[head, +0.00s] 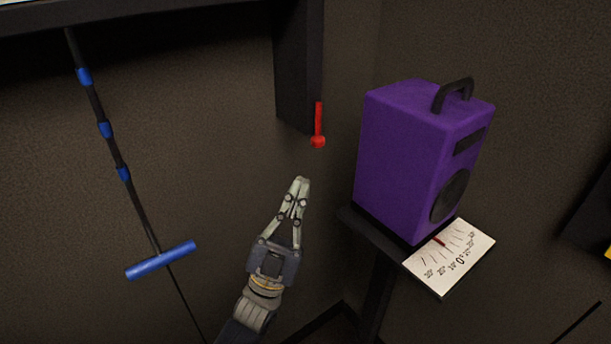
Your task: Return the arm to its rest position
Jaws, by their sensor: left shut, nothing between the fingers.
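My left gripper (302,181) shows at the lower middle of the head view, its arm coming up from the bottom edge. Its light fingers point up and their tips meet; it is shut with nothing between them. It is apart from everything around it. A red lever with a round end (318,138) is above and slightly right of the fingertips. A purple box with a black handle (410,160) stands to the right of the gripper. My right gripper is not in view.
The purple box sits on a dark stand with a white dial plate (465,245). A dark post (298,60) comes down at the top middle. Bare wall lies between handle and gripper.

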